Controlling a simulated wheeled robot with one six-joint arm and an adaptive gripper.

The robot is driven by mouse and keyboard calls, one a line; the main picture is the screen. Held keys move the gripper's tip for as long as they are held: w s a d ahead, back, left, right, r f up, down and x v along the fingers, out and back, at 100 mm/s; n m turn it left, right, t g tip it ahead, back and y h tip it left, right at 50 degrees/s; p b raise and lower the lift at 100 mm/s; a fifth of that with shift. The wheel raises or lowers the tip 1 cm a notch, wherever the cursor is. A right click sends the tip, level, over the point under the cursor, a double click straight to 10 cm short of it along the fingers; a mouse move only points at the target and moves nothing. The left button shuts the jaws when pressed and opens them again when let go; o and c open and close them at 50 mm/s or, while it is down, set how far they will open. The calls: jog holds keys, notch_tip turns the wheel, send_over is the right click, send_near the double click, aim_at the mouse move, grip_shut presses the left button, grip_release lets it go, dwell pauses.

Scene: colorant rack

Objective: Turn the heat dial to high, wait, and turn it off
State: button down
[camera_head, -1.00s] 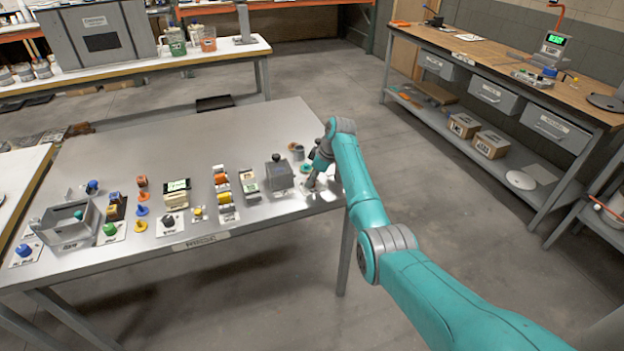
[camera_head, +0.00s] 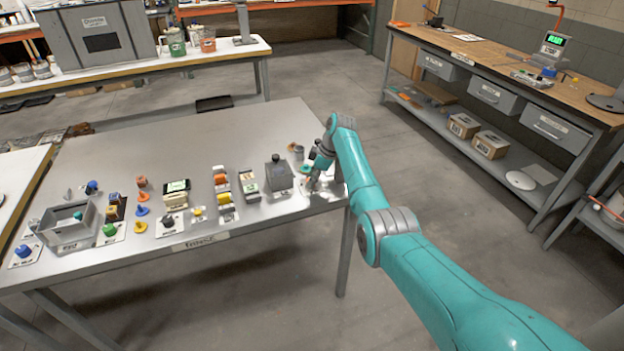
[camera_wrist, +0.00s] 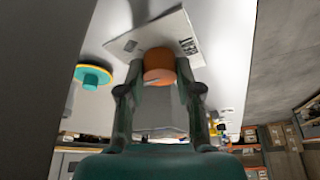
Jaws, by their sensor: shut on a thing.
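The heat dial (camera_wrist: 159,66) is an orange-brown round knob in the wrist view. It sits on a white plate (camera_wrist: 120,45) with dark lettering, partly readable as HEAT. My gripper (camera_wrist: 160,75) has one finger on each side of the dial and is shut on it. In the head view my gripper (camera_head: 314,182) is at the right end of the grey metal table (camera_head: 240,135). There the dial is hidden by my gripper and arm. I cannot tell which setting the dial points to.
A teal and yellow round piece (camera_wrist: 92,77) lies beside the plate in the wrist view. Left of my gripper stands a grey box with a black knob (camera_head: 278,174). Several knobs, buttons and a grey bin (camera_head: 68,228) fill the table's front left. The table's back is clear.

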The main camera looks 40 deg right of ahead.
jog(key=c, duration=0.8)
grip_release()
jog(key=shift+o, duration=0.2)
jog(key=v, duration=1.2)
jog(key=shift+s+d+f, duration=0.1)
